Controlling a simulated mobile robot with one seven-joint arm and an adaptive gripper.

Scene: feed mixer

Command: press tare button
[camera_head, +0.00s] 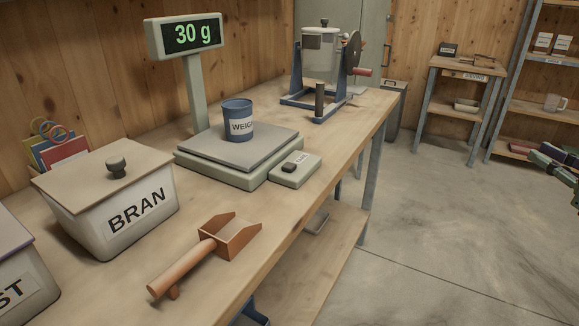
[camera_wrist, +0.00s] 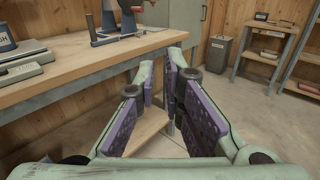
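The tare button (camera_head: 289,167) is a small dark button on a pale box labelled TARE (camera_head: 301,173), at the front right of the bench scale (camera_head: 235,174). A blue cup labelled WEIGH (camera_head: 238,112) stands upright on the scale plate. The display (camera_head: 187,35) on a post reads 30 g. In the wrist view, the tare box (camera_wrist: 19,72) and part of the scale (camera_wrist: 23,51) show at the left edge.
A BRAN bin (camera_head: 108,222), a wooden scoop (camera_head: 205,254) and a hand-cranked mixer (camera_head: 322,62) stand on the bench (camera_head: 275,218). A side table (camera_head: 466,65) and shelves (camera_head: 545,98) are at the back right. The floor right of the bench is clear.

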